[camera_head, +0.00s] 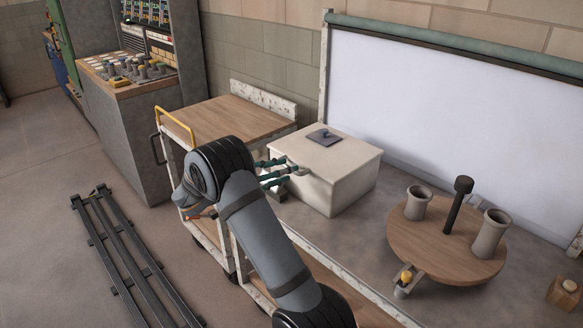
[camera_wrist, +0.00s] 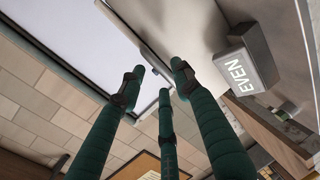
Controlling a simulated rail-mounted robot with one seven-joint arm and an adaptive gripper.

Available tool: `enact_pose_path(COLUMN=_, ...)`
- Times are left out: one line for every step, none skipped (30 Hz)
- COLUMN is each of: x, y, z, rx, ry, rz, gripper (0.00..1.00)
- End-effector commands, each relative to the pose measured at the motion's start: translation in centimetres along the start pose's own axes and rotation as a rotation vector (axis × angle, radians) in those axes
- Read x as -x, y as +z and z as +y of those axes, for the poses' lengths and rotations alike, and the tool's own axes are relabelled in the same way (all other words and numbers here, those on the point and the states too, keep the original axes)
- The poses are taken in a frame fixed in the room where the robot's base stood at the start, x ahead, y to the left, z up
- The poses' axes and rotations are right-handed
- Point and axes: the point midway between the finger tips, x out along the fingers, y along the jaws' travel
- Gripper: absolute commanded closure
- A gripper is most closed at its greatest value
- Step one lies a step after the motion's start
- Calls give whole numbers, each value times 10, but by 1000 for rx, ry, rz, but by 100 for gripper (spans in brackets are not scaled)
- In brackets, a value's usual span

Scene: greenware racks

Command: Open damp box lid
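The damp box (camera_head: 325,192) is a cream-white box with a flat lid (camera_head: 352,153), standing on the grey bench left of the turntable. The lid looks closed, with a dark square plate and small knob (camera_head: 323,136) on top. My gripper (camera_head: 286,170) has green fingers and is at the box's left side, close to a small pale tab (camera_head: 301,172). Whether it touches is unclear. In the wrist view the fingers (camera_wrist: 162,78) stand apart with nothing held between them. A grey block marked "EVEN" (camera_wrist: 240,68) shows beside them.
A wooden-topped cart (camera_head: 232,112) with a yellow handle stands behind my arm. A round wooden turntable (camera_head: 440,255) holds two grey vases and a dark post to the right. A white panel (camera_head: 450,120) rises behind the bench. Rails (camera_head: 125,255) cross the floor at left.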

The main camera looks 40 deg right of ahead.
Motion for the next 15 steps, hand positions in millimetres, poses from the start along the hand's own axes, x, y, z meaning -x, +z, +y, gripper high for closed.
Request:
enact_pose_path(x=-9, y=1, z=1, rx=1, ry=0, rz=-2, gripper=67)
enact_pose_path(x=-14, y=1, z=1, rx=1, ry=0, rz=-2, gripper=67)
enact_pose_path(x=-19, y=0, z=0, rx=1, ry=0, rz=0, gripper=67)
enact_pose_path(x=-22, y=0, z=1, rx=1, ry=0, rz=0, gripper=67)
enact_pose_path(x=-26, y=0, z=1, rx=0, ry=0, rz=0, gripper=67)
enact_pose_path(x=-30, y=0, z=0, rx=1, ry=0, rz=-1, gripper=67)
enact_pose_path(x=-32, y=0, z=0, rx=1, ry=0, rz=0, gripper=67)
enact_pose_path(x=-34, y=0, z=0, rx=2, ry=-1, rz=1, gripper=67)
enact_pose_path(x=-36, y=0, z=0, rx=2, ry=-1, rz=2, gripper=67)
enact_pose_path(x=-37, y=-1, z=0, rx=2, ry=-1, rz=2, gripper=67)
enact_pose_path(x=-38, y=-1, z=0, rx=2, ry=-1, rz=2, gripper=67)
enact_pose_path(x=-38, y=-1, z=0, rx=2, ry=-1, rz=2, gripper=67)
enact_pose_path(x=-38, y=-1, z=0, rx=1, ry=-1, rz=3, gripper=67)
enact_pose_path(x=-39, y=-1, z=0, rx=1, ry=-1, rz=2, gripper=67)
enact_pose_path(x=-38, y=-1, z=0, rx=1, ry=-1, rz=2, gripper=67)
